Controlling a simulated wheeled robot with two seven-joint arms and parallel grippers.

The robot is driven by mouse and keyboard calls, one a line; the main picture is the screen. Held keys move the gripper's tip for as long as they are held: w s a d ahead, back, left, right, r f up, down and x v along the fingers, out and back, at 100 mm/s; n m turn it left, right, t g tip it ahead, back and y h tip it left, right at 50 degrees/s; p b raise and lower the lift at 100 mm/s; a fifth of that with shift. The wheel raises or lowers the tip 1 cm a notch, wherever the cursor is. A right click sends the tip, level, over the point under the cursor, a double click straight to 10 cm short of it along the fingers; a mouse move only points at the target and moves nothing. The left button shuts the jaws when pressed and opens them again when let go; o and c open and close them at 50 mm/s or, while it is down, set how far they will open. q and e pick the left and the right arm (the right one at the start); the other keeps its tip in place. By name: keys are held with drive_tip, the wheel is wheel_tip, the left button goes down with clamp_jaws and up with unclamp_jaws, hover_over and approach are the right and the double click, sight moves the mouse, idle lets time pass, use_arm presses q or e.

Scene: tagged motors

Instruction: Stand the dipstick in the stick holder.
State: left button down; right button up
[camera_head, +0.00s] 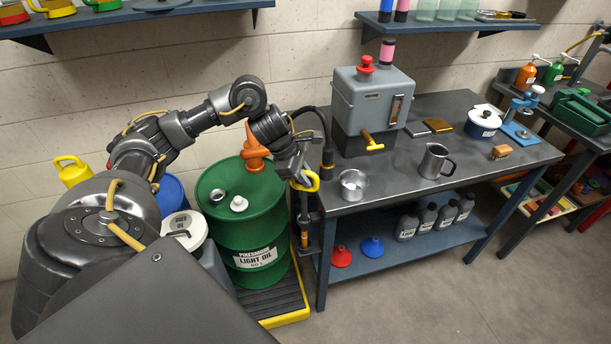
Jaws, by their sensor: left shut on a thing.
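My left gripper (298,172) is at the left end of the workbench, just right of the green drum. It is shut on the dipstick, whose yellow loop handle (309,183) shows at the jaws. The dipstick's shaft is thin and hard to make out below the handle. A dark upright bracket (303,228) at the bench's left end, below the gripper, looks like the stick holder. I cannot tell whether the shaft is inside it or in front of it. My right gripper is not in view.
The green drum (245,230) stands on a yellow-edged pallet (287,318).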

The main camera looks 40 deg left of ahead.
use_arm(q)
drive_tip(key=shift+f, duration=0.1)
drive_tip(key=c, duration=1.3)
unclamp_jaws()
drive_tip(key=p+v, duration=0.1)
drive_tip(key=v, duration=0.9)
drive_tip(key=shift+s+r, duration=0.15)
drive_tip(key=shift+r, duration=0.2)
